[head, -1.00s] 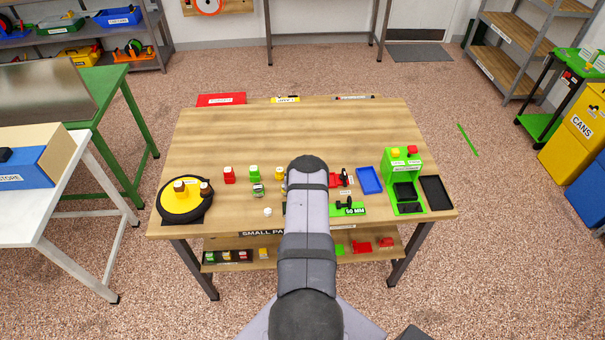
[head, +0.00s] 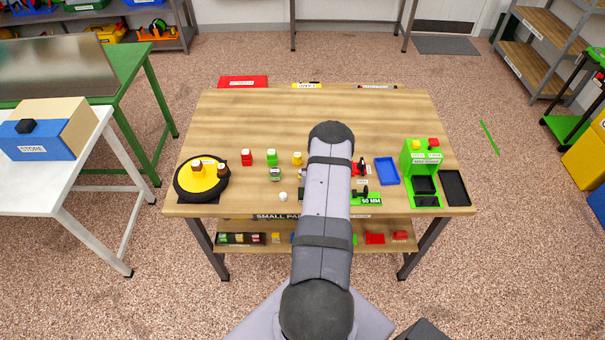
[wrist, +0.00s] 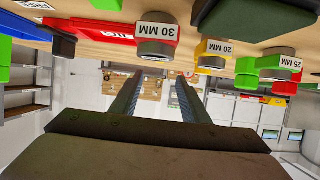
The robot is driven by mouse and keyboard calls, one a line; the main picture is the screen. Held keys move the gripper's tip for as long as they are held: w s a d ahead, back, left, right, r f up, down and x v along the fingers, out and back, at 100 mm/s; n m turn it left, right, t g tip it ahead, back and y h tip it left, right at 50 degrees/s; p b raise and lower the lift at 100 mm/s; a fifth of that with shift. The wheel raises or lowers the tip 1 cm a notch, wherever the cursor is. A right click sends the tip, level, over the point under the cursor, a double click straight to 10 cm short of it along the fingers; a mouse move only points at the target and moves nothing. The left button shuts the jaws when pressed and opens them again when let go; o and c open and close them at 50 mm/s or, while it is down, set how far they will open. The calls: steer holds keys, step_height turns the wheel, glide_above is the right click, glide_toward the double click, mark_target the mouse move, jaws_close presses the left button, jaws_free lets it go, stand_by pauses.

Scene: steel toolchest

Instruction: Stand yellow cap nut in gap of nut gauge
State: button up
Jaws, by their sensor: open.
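A small yellow piece with a paler top (head: 297,158) stands on the table just left of my arm in the head view. It may be the yellow cap nut, but it is too small to be sure. The wrist view appears upside down and shows a yellow block labelled 20 MM (wrist: 218,47) with a grey ring. I cannot tell for certain which thing is the nut gauge, and its gap is not clear. My gripper (wrist: 155,78) is open, its two fingers apart with nothing between them. In the head view my arm hides it and part of the table.
A red block labelled 30 MM (wrist: 156,32) and a green one labelled 25 MM (wrist: 280,62) flank the yellow block. A yellow turntable (head: 203,183), a blue tray (head: 387,171) and a green stand (head: 408,160) occupy the table. Its back half is clear.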

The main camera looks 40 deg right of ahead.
steer(key=shift+w, duration=0.1)
steer(key=shift+w+a+r, duration=0.2)
steer(key=shift+w+r, duration=0.05)
steer(key=w+a+r+n+g+y, duration=0.25)
steer(key=a+r, duration=0.35)
steer(key=a, duration=0.5)
steer(key=w+a+r+n+g+y, duration=0.15)
steer(key=w+a+r+y, duration=0.3)
steer(key=a, duration=0.55)
steer(key=s+a+r+n+g+y, duration=0.1)
steer(key=s+a+r, duration=0.25)
steer(key=a, duration=0.35)
steer(key=s+a+r+n+g, duration=0.1)
steer(key=s+a+r, duration=0.1)
steer(key=s+a, duration=0.35)
steer(key=s+a+r+n+g, duration=0.1)
steer(key=s+a+r, duration=0.1)
steer(key=s+a, duration=0.3)
steer(key=s+a+r+n+g+y, duration=0.1)
steer(key=s+a+r+n+g, duration=0.1)
steer(key=s+a, duration=0.4)
steer(key=s, duration=0.4)
steer(key=shift+r+y, duration=0.3)
steer(key=shift+o, duration=0.4)
steer(key=shift+s+a+g, duration=0.2)
steer(key=shift+s+g, duration=0.1)
steer(key=shift+s, duration=0.2)
